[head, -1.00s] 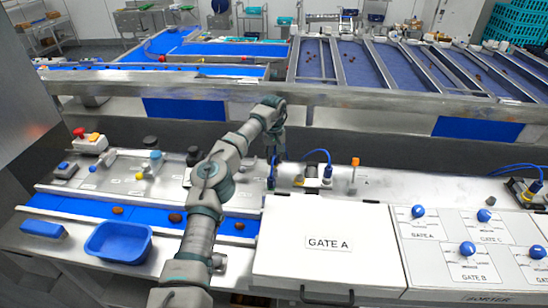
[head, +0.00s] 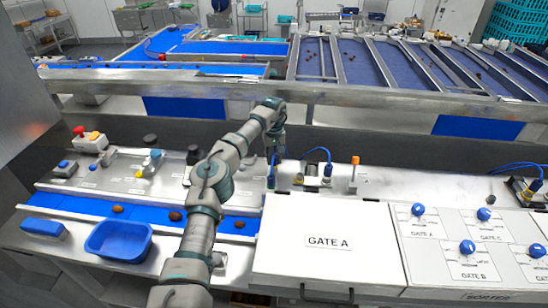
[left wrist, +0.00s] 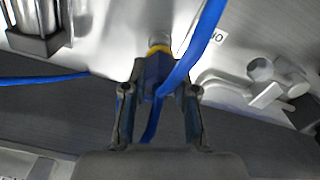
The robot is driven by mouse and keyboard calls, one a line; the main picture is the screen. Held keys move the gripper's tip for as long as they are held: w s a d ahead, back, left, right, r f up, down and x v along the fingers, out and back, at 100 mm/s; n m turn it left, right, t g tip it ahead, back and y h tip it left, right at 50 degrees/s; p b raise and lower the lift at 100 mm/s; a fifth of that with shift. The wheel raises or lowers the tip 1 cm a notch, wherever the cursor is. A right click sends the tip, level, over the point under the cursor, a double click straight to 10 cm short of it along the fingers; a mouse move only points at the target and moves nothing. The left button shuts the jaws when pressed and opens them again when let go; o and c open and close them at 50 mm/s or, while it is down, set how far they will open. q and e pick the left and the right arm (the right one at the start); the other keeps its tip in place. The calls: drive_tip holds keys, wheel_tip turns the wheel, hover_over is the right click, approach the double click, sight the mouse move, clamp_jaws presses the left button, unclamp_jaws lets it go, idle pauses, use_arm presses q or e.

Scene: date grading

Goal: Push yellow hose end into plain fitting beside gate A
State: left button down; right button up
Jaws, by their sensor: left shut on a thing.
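In the left wrist view my left gripper (left wrist: 158,92) is shut on the hose end, a dark blue connector (left wrist: 153,70) with a yellow collar (left wrist: 158,49). The collar points at a round metal fitting (left wrist: 158,39) and appears to meet it. I cannot tell whether it is seated inside. A blue hose (left wrist: 205,35) crosses in front of the connector. In the head view my left gripper (head: 273,165) reaches down behind the white GATE A box (head: 328,267), and my arm partly hides it. My right gripper is out of view.
Another blue hose with a connector (head: 327,171) stands just right of my gripper. An orange-topped post (head: 355,162) is farther right. A blue belt (head: 75,207) and a blue tray (head: 118,254) lie left of my arm. A knob panel (head: 445,245) is at right.

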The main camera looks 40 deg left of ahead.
use_arm(q)
drive_tip(key=shift+f, duration=0.75)
idle(0.3)
drive_tip(key=c, duration=1.6)
unclamp_jaws()
drive_tip(key=shift+c, duration=0.2)
drive_tip(key=o, duration=1.1)
drive_tip(key=shift+o, duration=0.2)
drive_tip(key=shift+r, duration=5.1)
